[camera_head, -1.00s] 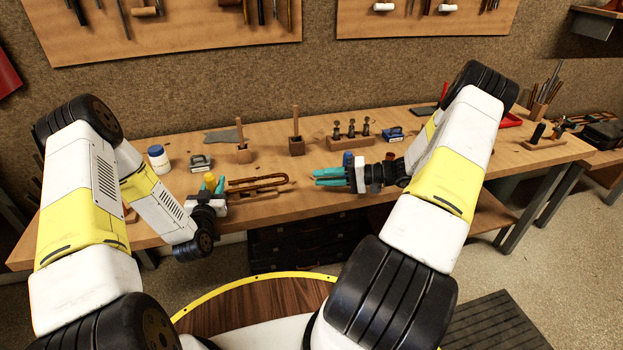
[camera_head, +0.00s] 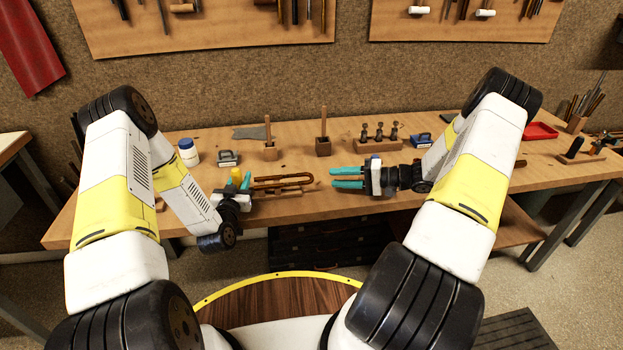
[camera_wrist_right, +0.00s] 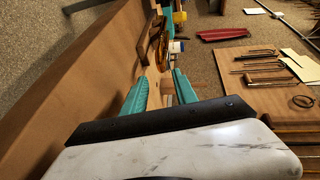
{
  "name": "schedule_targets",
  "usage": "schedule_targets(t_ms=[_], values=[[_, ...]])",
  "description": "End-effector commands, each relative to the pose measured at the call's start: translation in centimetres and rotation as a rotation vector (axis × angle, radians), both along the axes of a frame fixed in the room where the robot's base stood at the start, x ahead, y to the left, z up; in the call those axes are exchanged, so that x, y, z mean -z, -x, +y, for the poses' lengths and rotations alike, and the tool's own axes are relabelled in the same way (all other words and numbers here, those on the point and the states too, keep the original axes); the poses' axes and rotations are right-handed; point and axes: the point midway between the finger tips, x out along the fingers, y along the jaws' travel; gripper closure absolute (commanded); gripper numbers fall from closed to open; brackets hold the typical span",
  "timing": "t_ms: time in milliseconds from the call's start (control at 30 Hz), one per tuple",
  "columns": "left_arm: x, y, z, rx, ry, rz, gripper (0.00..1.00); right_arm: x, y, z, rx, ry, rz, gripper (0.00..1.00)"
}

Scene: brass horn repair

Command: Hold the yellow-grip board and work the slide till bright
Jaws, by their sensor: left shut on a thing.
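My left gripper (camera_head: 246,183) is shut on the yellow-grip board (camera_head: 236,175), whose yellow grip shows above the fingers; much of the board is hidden. The U-shaped brass slide (camera_head: 290,178) lies along the bench just right of that gripper, its curved end facing right. I cannot tell whether the board touches the slide. My right gripper (camera_head: 348,178) is open and empty, its teal fingers pointing left, a short gap from the slide's end. In the right wrist view the slide (camera_wrist_right: 163,45) lies ahead, beyond the two parted fingers (camera_wrist_right: 160,92).
A white jar with a blue lid (camera_head: 188,153) stands at the back left of the bench. Wooden blocks with upright handles (camera_head: 323,146), a rack of valves (camera_head: 379,144) and a blue item (camera_head: 421,140) stand behind the slide. A red tray (camera_head: 540,131) is far right.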

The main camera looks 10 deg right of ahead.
Motion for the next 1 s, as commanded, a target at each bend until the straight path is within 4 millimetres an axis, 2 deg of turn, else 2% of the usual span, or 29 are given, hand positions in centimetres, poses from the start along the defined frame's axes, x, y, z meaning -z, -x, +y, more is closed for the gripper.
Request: schedule_targets(t_ms=[33,200,400,600,867,1000], values=[[0.0,0.0,0.0,0.000,0.000,0.001,1.00,0.2,-0.4,1.2,-0.004,-0.001,0.000,0.66],[0.0,0.0,0.0,0.000,0.000,0.001,1.00,0.8,-1.7,4.4,-0.004,-0.001,0.001,0.66],[0.0,0.0,0.0,0.000,0.000,0.001,1.00,1.4,-2.9,7.1,-0.002,-0.001,0.001,0.66],[0.0,0.0,0.0,0.000,0.000,0.001,1.00,1.6,-3.4,8.2,0.000,0.001,0.000,0.66],[0.0,0.0,0.0,0.000,0.000,0.001,1.00,1.7,-3.4,8.2,0.000,0.000,0.000,0.66],[0.0,0.0,0.0,0.000,0.000,0.001,1.00,1.7,-3.4,8.2,0.000,0.000,0.000,0.91]])
